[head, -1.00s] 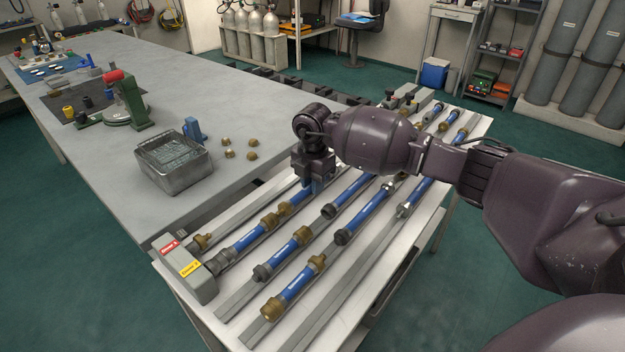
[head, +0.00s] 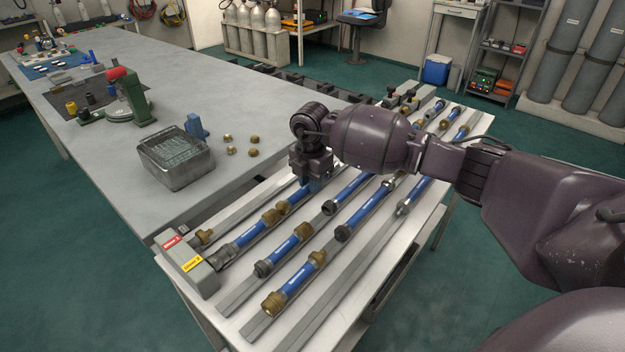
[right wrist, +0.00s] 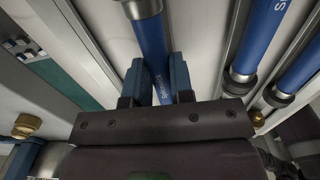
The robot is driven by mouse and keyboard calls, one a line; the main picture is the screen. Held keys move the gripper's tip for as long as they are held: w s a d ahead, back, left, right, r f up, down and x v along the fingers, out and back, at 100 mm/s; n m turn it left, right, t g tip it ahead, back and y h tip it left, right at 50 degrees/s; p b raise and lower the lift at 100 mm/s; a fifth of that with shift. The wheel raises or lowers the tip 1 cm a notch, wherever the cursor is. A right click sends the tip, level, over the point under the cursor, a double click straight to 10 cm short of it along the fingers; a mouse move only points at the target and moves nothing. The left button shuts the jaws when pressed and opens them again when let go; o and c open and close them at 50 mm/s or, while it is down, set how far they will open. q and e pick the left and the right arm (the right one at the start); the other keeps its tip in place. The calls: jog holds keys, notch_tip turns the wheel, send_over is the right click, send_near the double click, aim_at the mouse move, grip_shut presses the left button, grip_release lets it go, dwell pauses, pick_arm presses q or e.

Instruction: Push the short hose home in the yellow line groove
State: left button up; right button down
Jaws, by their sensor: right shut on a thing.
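My right gripper (head: 314,183) is shut on a short blue hose (head: 297,195) in the row that runs from the grey end block with the yellow label (head: 192,264). In the right wrist view the two fingers (right wrist: 158,88) stand on either side of the blue hose (right wrist: 150,45), whose metal ferrule (right wrist: 140,8) shows beyond them. Brass fittings (head: 270,217) join this hose's near end to another blue hose (head: 245,239) at the block. The gripper hides the hose's far part; whether it is fully seated in its groove cannot be told.
Other blue hoses with brass or dark ends (head: 296,279) lie in parallel grey rails to the right. A metal basket (head: 176,160) and several loose brass fittings (head: 254,152) are on the grey bench at left. My right arm crosses above the rails.

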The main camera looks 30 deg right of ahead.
aim_at(307, 185)
jog(key=shift+s+a+r, duration=0.1)
jog(key=shift+a, duration=0.15)
jog(key=shift+s+a, duration=0.1)
jog(key=shift+a, duration=0.3)
jog(key=c, duration=0.9)
grip_release()
notch_tip(307, 185, up, 10)
jog(key=shift+f+p, duration=0.25)
jog(key=shift+p, duration=1)
jog(key=shift+r, duration=0.6)
